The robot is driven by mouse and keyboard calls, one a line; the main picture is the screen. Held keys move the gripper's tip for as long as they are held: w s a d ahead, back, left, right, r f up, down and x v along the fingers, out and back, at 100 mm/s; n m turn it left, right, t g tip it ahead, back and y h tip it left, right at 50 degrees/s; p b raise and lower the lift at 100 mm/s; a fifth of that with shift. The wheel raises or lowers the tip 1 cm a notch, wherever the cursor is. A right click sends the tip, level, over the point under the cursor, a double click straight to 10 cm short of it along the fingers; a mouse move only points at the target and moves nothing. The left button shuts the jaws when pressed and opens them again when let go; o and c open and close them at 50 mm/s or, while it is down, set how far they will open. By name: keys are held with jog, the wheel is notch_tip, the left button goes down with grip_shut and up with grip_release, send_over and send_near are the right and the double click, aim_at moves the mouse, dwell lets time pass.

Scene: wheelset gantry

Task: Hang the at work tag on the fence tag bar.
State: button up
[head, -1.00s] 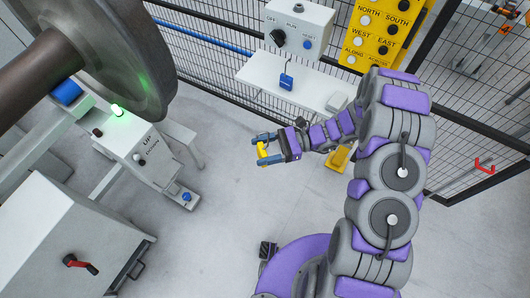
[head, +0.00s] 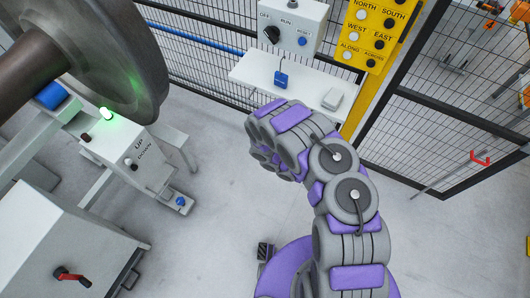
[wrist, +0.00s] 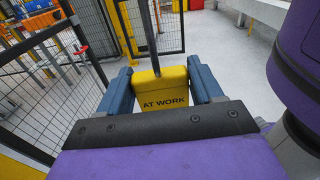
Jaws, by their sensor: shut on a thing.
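In the wrist view a yellow tag (wrist: 165,98) marked "AT WORK" sits between the two blue fingers of my gripper (wrist: 163,82). The gripper is shut on the tag. A grey upright strip rises from behind the tag's top; I cannot tell whether it belongs to the tag. In the head view the gripper and tag are hidden behind my grey and purple arm. A red hook-like piece (head: 480,158) shows on the mesh fence (head: 440,130) at the right. I cannot tell for sure whether it is the tag bar.
A white shelf (head: 250,77) with a blue padlock-like item (head: 281,78) stands at the back, below a switch box (head: 292,28). A yellow button panel (head: 370,35) is beside it. A large wheel (head: 110,60) and an UP/DOWN box (head: 125,150) are at left. The middle floor is clear.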

jog(key=w+a+f+n+t+y, duration=0.1)
jog(key=w+a+f+n+t, duration=0.1)
jog(key=w+a+n+t, duration=0.3)
jog(key=w+a+f+n+t, duration=0.2)
jog(key=w+n+t, duration=0.2)
jog(key=w+t, duration=0.4)
jog(key=w+a+f+n+t+y, duration=0.1)
jog(key=a+f+n+t+y, duration=0.15)
jog(key=a, duration=0.45)
jog(key=w+a+f+n+t+y+b, duration=0.1)
jog(key=a+n+t+y, duration=0.2)
jog(key=a, duration=0.4)
jog(key=w+a+f+n+t+y, duration=0.1)
jog(key=a+f+n+t+y, duration=0.15)
jog(key=a, duration=0.55)
jog(key=w+a+b+x, duration=0.1)
jog(key=b+x, duration=0.4)
jog(key=x, duration=1)
jog(key=shift+w+a+y+b, duration=0.2)
jog(key=shift+a+y+b, duration=0.05)
jog(key=shift+y+b, duration=0.15)
